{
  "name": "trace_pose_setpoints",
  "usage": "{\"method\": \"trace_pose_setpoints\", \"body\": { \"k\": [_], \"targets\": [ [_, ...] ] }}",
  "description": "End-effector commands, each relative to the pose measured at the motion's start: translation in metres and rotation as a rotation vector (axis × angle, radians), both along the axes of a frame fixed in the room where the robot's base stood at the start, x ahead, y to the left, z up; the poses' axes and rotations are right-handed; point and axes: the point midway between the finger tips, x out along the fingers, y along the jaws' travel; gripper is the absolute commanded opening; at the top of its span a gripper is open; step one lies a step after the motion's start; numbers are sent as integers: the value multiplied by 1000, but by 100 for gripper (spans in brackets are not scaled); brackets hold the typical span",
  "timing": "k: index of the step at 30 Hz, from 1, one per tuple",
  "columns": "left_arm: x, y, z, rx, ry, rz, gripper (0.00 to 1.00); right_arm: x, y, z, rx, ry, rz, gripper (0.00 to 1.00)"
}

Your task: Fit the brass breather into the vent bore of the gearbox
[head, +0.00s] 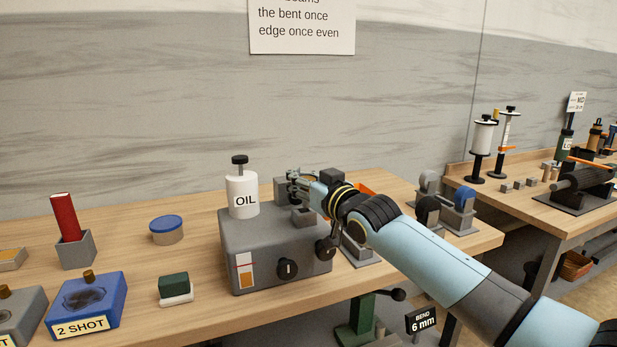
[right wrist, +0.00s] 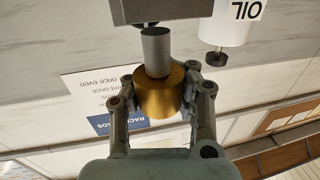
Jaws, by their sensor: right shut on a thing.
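The grey gearbox (head: 270,255) stands on the wooden bench, with a white OIL bottle (head: 243,195) on top. A small raised block (head: 303,216) sits on its top near the right gripper. My right gripper (head: 295,187) is over the far right of the gearbox top. In the right wrist view it is shut on the brass breather (right wrist: 160,95), whose grey stem (right wrist: 156,45) points towards a dark grey block (right wrist: 160,10). I cannot tell whether the stem's end is inside or only near it. The breather and vent bore are hidden in the head view. My left gripper is not in view.
A blue 2 SHOT block (head: 85,300), a green-and-white block (head: 174,289), a blue-lidded tin (head: 167,230) and a red cylinder in a grey holder (head: 75,249) stand left of the gearbox. Wheels on a stand (head: 460,208) are to the right. The front-left bench is partly clear.

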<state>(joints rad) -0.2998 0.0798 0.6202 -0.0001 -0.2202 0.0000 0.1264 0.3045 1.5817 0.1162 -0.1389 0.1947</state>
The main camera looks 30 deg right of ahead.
Motion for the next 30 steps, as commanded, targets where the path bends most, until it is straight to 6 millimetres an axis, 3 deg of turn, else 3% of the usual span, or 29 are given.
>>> {"method": "trace_pose_setpoints", "body": {
  "k": [1,30],
  "targets": [
    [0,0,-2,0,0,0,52,-2,-3,-17,-2,30,-7,0],
    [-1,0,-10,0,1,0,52,2,2,-20,17,46,5,0]
  ]
}}
